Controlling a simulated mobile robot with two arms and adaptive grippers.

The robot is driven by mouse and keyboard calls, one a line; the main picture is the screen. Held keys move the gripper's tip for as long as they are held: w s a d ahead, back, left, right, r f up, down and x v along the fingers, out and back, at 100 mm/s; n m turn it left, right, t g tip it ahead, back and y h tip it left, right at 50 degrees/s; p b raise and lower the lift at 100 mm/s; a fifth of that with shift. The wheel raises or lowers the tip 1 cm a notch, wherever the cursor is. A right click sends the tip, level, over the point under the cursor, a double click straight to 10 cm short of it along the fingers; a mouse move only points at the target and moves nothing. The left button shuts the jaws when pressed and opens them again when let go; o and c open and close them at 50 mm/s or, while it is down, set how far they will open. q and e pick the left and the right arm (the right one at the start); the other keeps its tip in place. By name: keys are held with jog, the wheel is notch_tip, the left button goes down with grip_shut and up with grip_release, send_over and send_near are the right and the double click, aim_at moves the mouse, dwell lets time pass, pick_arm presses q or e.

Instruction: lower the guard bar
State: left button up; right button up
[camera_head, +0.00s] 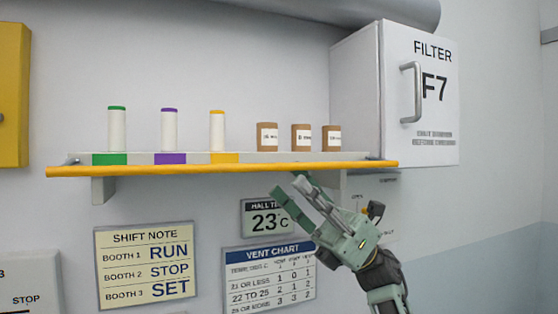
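The guard bar (225,169) is a long yellow bar along the front edge of a wall shelf (350,157). It runs nearly level, and its ends sit by small grey pivots. My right gripper (288,184) is just below the bar, right of its middle, with fingers pointing up and left. Its fingers look apart with nothing between them. I cannot tell whether a fingertip touches the bar. My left gripper is not in view.
Three white cylinders with green (116,130), purple (169,130) and orange (217,131) caps stand on the shelf, beside three brown labelled containers (301,138). A white filter box (425,95) adjoins the right end. Wall signs, including a shift note (145,267), hang below.

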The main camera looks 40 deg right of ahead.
aim_at(278, 167)
jog(key=p+x, duration=0.2)
jog(key=x, duration=0.2)
jog(key=shift+a+r, duration=0.2)
jog(key=shift+r, duration=0.1)
jog(key=shift+w+a+r, duration=0.1)
jog(key=shift+a+r, duration=0.15)
jog(key=shift+a, duration=0.1)
grip_shut()
